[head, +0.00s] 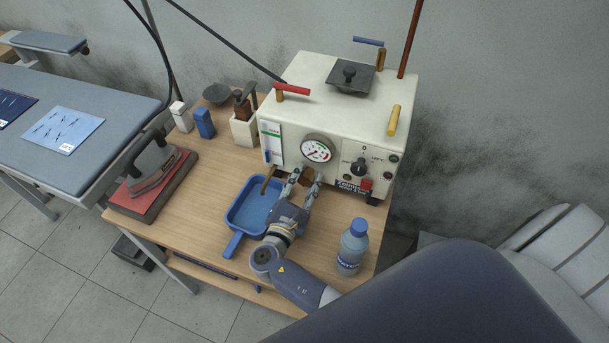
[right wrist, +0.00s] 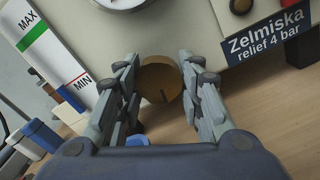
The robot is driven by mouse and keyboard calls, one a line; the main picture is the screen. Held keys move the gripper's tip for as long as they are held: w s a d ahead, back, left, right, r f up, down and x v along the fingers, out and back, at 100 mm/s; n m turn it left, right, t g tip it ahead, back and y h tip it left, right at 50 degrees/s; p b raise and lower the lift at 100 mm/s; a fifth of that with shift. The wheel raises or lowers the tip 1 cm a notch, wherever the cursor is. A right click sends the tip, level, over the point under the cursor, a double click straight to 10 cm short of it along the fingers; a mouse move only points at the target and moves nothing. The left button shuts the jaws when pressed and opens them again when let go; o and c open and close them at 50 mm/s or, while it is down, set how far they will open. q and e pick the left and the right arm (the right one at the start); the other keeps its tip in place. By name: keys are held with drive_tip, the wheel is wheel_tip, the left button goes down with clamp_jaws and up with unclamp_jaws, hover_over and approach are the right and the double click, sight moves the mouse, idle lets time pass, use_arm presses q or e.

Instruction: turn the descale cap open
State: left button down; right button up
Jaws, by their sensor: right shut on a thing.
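The descale cap (right wrist: 160,80) is a round brown cap with a dark line on its face, low on the front of the cream boiler (head: 335,105). In the head view the cap (head: 306,180) shows partly between my fingers. My right gripper (head: 306,174) reaches it from the front. In the right wrist view the fingers of the right gripper (right wrist: 160,70) stand on either side of the cap and are shut on it. The fingers hide part of its sides. My left gripper is not in view.
A blue tray (head: 243,217) lies below the boiler's front, and a water bottle (head: 352,248) stands right of my arm. The gauge (head: 317,149) and black knob (head: 359,166) sit above. An iron (head: 152,170) stands at the left.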

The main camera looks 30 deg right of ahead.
drive_tip(key=shift+w+d+r+n+p, duration=0.15)
drive_tip(key=shift+n+p, duration=0.35)
drive_tip(key=shift+n, duration=0.5)
drive_tip(key=o, duration=0.9)
drive_tip(key=shift+o, duration=0.8)
drive_tip(key=shift+s+a, duration=0.25)
drive_tip(key=v, duration=0.7)
